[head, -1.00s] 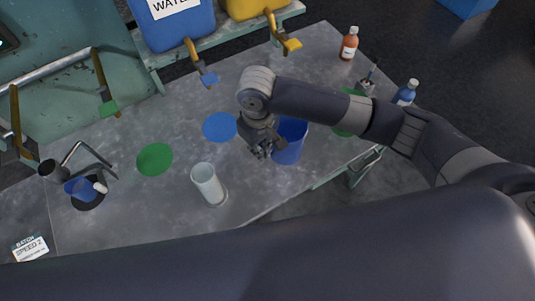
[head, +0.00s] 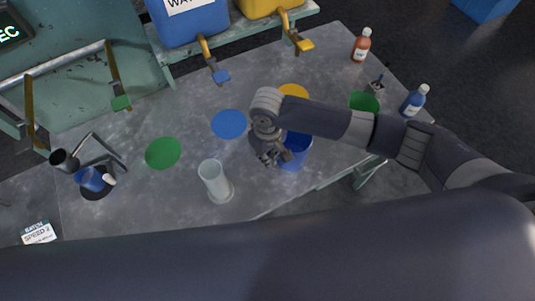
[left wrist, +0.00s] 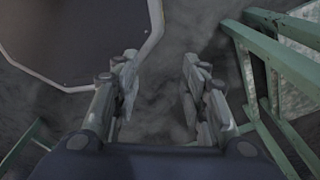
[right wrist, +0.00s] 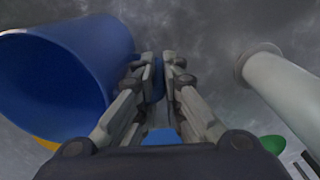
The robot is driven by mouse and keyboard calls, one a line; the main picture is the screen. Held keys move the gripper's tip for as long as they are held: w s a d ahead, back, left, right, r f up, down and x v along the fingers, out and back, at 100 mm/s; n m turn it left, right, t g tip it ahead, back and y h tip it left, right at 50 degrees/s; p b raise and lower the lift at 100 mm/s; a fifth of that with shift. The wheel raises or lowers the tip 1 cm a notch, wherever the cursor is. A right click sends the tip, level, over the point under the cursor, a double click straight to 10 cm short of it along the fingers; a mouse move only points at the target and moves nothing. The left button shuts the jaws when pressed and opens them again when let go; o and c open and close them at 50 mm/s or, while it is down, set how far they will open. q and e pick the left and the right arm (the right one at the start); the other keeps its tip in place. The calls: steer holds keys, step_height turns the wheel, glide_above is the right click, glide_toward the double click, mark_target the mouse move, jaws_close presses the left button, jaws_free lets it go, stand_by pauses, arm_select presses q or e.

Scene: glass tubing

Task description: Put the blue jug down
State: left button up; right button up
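The blue jug (head: 294,153) is at the front right of the grey table (head: 262,200), mostly upright in the head view. My right gripper (head: 270,157) is at its left side. In the right wrist view the jug (right wrist: 70,75) fills the left, its mouth towards the camera. The right fingers (right wrist: 166,65) are closed around a blue part beside its wall, seemingly the handle. I cannot tell whether the jug's base touches the table. My left gripper (left wrist: 160,85) is open and empty above the dark floor, outside the head view.
A clear glass cylinder (head: 214,182) stands left of the jug. Blue (head: 229,124), green (head: 163,153), yellow (head: 293,91) and another green disc (head: 363,103) mark the table. Bottles (head: 413,102) stand at the right. A stirrer with a blue cup (head: 93,180) is at the left.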

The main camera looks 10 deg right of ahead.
step_height(320, 180, up, 11)
steer(key=shift+r+b, duration=0.1)
steer(key=shift+b, duration=1.1)
arm_select(q)
steer(key=shift+w+a+f, duration=0.1)
steer(key=shift+w+f, duration=0.15)
steer(key=shift+f, duration=0.35)
steer(key=shift+w+f, duration=0.25)
steer(key=shift+f, duration=0.3)
arm_select(e)
steer(key=shift+r, duration=0.55)
steer(key=shift+f, duration=0.1)
